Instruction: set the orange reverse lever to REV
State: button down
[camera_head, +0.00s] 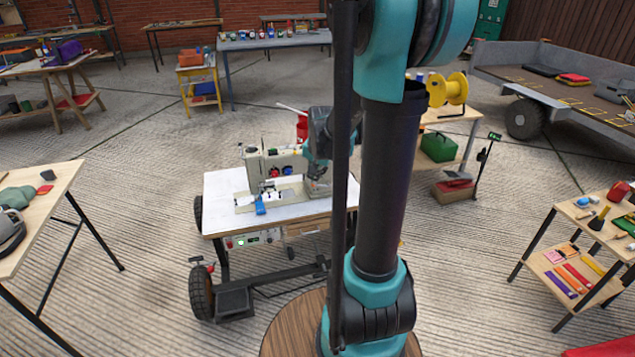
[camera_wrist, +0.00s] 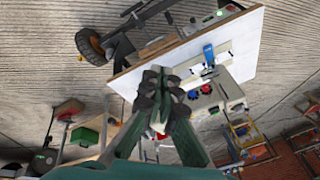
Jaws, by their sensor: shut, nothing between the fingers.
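The sewing machine (camera_head: 285,163) is cream-coloured and stands on a white-topped wheeled table (camera_head: 222,188) in the head view. It also shows in the wrist view (camera_wrist: 232,90), with a red knob (camera_wrist: 206,89) and a blue knob (camera_wrist: 192,95) on its face. My gripper (camera_head: 316,176) is at the machine's right end in the head view, partly behind my arm. In the wrist view my gripper (camera_wrist: 161,72) is shut and empty, in front of the table's edge. I cannot make out the orange reverse lever in either view; my gripper may cover it. Contact with the machine cannot be told.
A blue presser-area piece (camera_head: 260,207) is at the machine's left front. Behind the machine is a table with a yellow spool (camera_head: 447,90) and a green box (camera_head: 438,147). Side tables stand left and right. Concrete floor around the wheeled table is mostly free.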

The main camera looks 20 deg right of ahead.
jog(key=w+d+f+m, duration=0.2)
jog(key=w+d+m, duration=0.1)
jog(key=w, duration=0.6)
jog(key=w+d+f+m, duration=0.3)
jog(key=w+m, duration=0.1)
jog(key=w, duration=0.5)
jog(key=w+d+f+m, duration=0.7)
jog(key=w+d+f, duration=0.2)
jog(key=w+f, duration=0.3)
jog(key=shift+w+f, duration=0.3)
jog(key=shift+w, duration=0.2)
jog(key=a+x, duration=0.3)
jog(key=x, duration=0.9)
jog(key=shift+w+f, duration=0.15)
jog(key=shift+w, duration=0.35)
jog(key=shift+a, duration=0.2)
